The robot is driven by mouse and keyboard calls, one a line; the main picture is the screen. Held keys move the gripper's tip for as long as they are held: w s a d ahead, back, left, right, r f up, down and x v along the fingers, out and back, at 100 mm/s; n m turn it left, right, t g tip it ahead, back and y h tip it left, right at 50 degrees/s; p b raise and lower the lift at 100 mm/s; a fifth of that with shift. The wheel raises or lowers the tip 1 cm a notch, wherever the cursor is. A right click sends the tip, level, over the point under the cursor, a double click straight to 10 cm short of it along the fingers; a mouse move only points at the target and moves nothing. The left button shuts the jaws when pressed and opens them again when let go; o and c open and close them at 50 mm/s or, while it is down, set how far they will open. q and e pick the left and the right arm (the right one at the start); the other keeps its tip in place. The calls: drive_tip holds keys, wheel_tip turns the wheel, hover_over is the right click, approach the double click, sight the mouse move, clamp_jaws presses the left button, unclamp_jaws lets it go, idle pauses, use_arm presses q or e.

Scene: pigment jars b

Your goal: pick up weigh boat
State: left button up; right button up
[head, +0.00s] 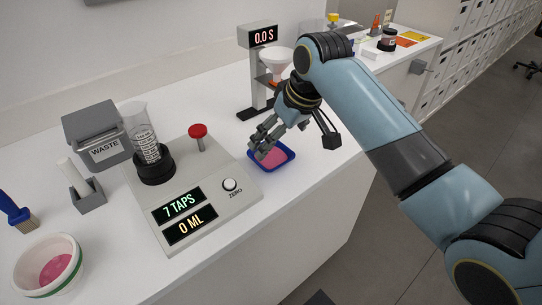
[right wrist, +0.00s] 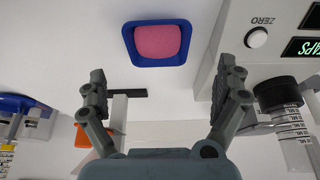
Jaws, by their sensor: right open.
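The weigh boat (head: 285,161) is a small blue square dish with pink powder in it, on the white counter just right of the grey tap device. It also shows at the top middle of the right wrist view (right wrist: 137,58). My right gripper (head: 262,146) reaches over the boat's far left side in the head view and hides part of it. In the right wrist view its two fingers (right wrist: 165,82) are spread apart with nothing between them, and the boat lies beyond the fingertips. My left gripper is not in view.
The grey device (head: 230,205) with red knob and displays stands close left of the boat, a graduated cylinder (head: 143,130) on it. A stand with a funnel (head: 276,62) is behind. Waste bin (head: 98,135), brush (head: 18,210) and bowl (head: 48,265) are left. Counter in front of the boat is clear.

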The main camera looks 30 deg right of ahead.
sight(269, 158)
drive_tip(key=x, duration=0.8)
drive_tip(key=shift+w+d+f, duration=0.15)
drive_tip(key=shift+w+f, duration=0.05)
drive_tip(key=shift+f, duration=0.05)
drive_tip(key=shift+r, duration=0.1)
drive_tip(key=c, duration=1.1)
